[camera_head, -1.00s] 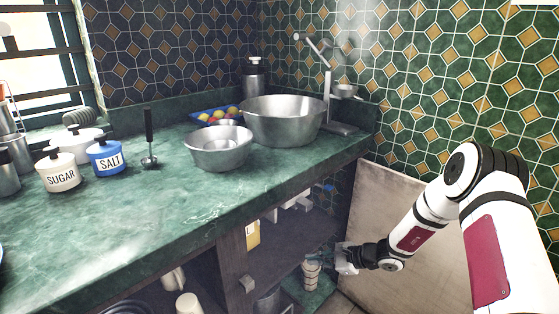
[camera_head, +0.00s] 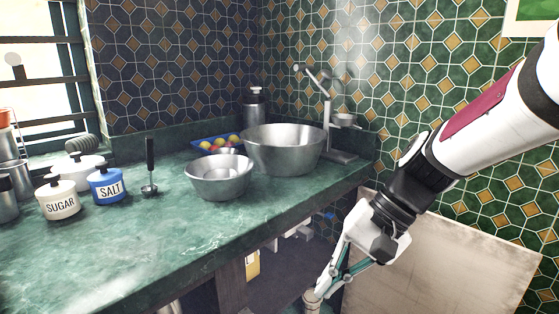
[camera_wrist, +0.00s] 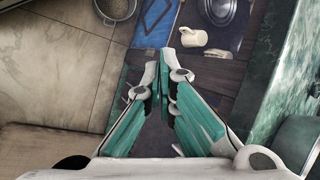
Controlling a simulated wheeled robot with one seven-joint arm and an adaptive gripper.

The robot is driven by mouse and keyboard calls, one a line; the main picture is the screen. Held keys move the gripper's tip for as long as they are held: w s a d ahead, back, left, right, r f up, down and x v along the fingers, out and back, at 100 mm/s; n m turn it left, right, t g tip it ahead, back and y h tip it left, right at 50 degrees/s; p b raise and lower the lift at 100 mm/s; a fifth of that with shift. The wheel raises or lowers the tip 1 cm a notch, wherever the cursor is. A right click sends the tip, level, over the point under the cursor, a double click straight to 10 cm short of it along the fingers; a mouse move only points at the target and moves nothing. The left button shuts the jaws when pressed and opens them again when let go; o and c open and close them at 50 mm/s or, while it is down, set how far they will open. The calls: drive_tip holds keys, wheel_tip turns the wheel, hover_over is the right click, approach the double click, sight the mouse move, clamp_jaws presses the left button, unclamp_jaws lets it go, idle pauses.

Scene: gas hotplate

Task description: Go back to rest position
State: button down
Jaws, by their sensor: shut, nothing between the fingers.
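My gripper (camera_head: 322,290) points downward in front of the open space under the counter, at the lower middle of the head view. Its fingers are shut and hold nothing. In the head view its tips overlap a small pale cylindrical item (camera_head: 311,301); I cannot tell whether they touch. In the wrist view the teal-and-white fingers (camera_wrist: 164,65) meet at their tips, above the floor and lower shelf. My arm comes in from the upper right, clear of the counter.
The green counter (camera_head: 120,255) carries two metal bowls (camera_head: 283,140), a sugar jar (camera_head: 59,200) and a salt jar (camera_head: 107,188). A pale panel (camera_head: 440,262) stands behind my gripper. The wrist view shows a cream mug (camera_wrist: 194,37) and a metal pot (camera_wrist: 116,8) below.

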drive_tip(key=s+d+r+n+h, duration=0.1)
drive_tip(key=s+d+h, duration=0.1)
drive_tip(key=s+d, duration=0.35)
drive_tip(key=s+d+r+n+t+h, duration=0.1)
drive_tip(key=s+d+n+h, duration=0.1)
drive_tip(key=s, duration=0.7)
drive_tip(key=s+d+r+n+h, duration=0.1)
drive_tip(key=s+d+h, duration=0.2)
drive_tip(key=s, duration=0.5)
wheel_tip(320, 180, up, 29)
drive_tip(key=t+p, duration=0.4)
drive_tip(key=p, duration=2.4)
drive_tip(key=shift+w+d, duration=0.15)
drive_tip(key=shift+d, duration=0.25)
drive_tip(key=shift+w, duration=0.1)
